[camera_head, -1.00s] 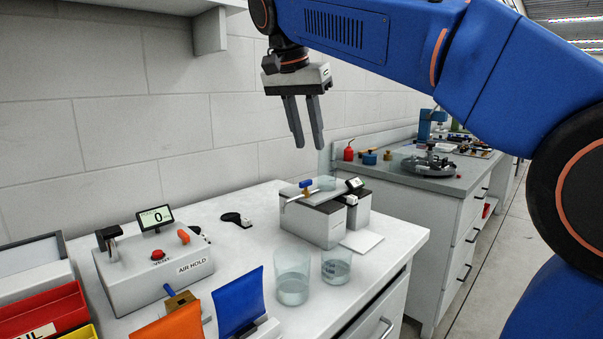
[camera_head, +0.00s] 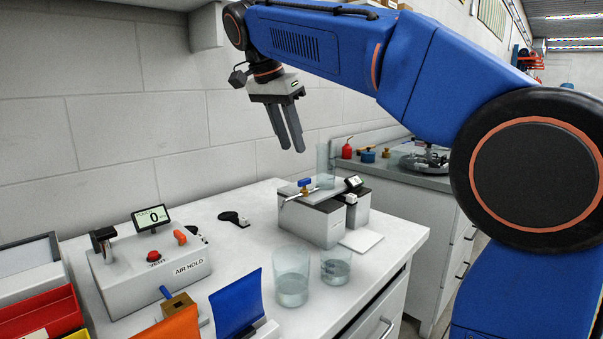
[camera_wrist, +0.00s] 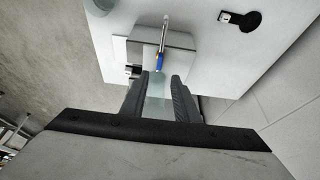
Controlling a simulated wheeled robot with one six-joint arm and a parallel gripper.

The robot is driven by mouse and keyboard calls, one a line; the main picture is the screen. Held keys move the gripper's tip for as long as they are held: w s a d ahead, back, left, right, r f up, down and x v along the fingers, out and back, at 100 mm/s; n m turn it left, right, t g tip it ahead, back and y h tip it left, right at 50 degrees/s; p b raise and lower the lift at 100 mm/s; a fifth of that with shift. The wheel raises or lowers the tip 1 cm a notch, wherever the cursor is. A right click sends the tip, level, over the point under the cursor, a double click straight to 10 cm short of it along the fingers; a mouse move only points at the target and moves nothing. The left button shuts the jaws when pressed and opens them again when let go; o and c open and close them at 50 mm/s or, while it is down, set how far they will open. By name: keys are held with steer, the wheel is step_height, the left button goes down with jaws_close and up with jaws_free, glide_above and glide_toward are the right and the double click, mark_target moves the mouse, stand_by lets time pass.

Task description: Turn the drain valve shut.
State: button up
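A valve with a blue handle (camera_head: 304,182), a brass body and a thin metal spout (camera_head: 294,196) sits on the left side of a grey-white box (camera_head: 318,222) on the bench. A clear glass cylinder (camera_head: 325,168) stands upright behind it. My gripper (camera_head: 292,149) hangs above the box, a little left of the cylinder, with its two fingers apart and nothing held. In the wrist view, the blue handle (camera_wrist: 159,62) and the spout (camera_wrist: 165,32) show just beyond the gap of my open gripper (camera_wrist: 158,80). The fingers look clear of the handle.
Two glass beakers with liquid (camera_head: 291,280) (camera_head: 336,265) stand in front of the box. An AIR HOLD unit (camera_head: 150,270) with a display reading 0 stands left. A second blue-handled brass valve (camera_head: 178,303) and blue and orange panels are nearer.

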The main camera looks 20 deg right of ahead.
mark_target(304, 182)
steer(key=x, duration=0.9)
steer(key=shift+d+f, duration=0.1)
steer(key=shift+f, duration=0.25)
jaws_close()
